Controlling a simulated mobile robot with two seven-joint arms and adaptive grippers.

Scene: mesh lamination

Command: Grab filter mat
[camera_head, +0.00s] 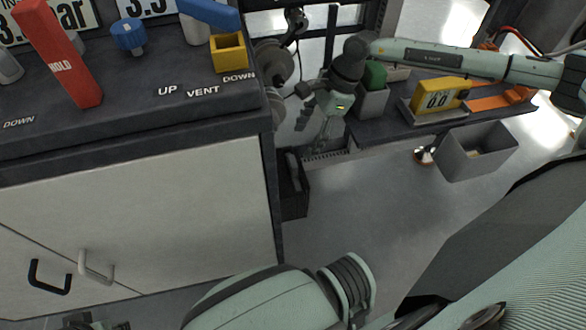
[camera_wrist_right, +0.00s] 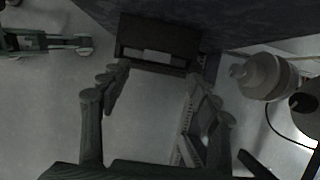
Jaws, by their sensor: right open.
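A dark open box (camera_head: 301,200) stands low beside the cabinet's right side. It also shows in the right wrist view (camera_wrist_right: 185,38), where a pale grey flat piece (camera_wrist_right: 157,57) lies in it, possibly the filter mat. In the head view only a small grey part of that piece shows (camera_head: 293,168). My right gripper (camera_head: 318,122) points down above and slightly right of the box. In the wrist view its fingers (camera_wrist_right: 162,100) are spread, with nothing between them and the box just beyond. Part of what may be my left gripper (camera_head: 95,322) shows at the bottom left edge, mostly cut off.
The cabinet (camera_head: 150,215) with its dark top fills the left. A low bench (camera_head: 395,128) at the right holds a yellow gauge (camera_head: 440,95) and a green block (camera_head: 375,74). A grey bin (camera_head: 478,152) hangs at its front. The floor between is clear.

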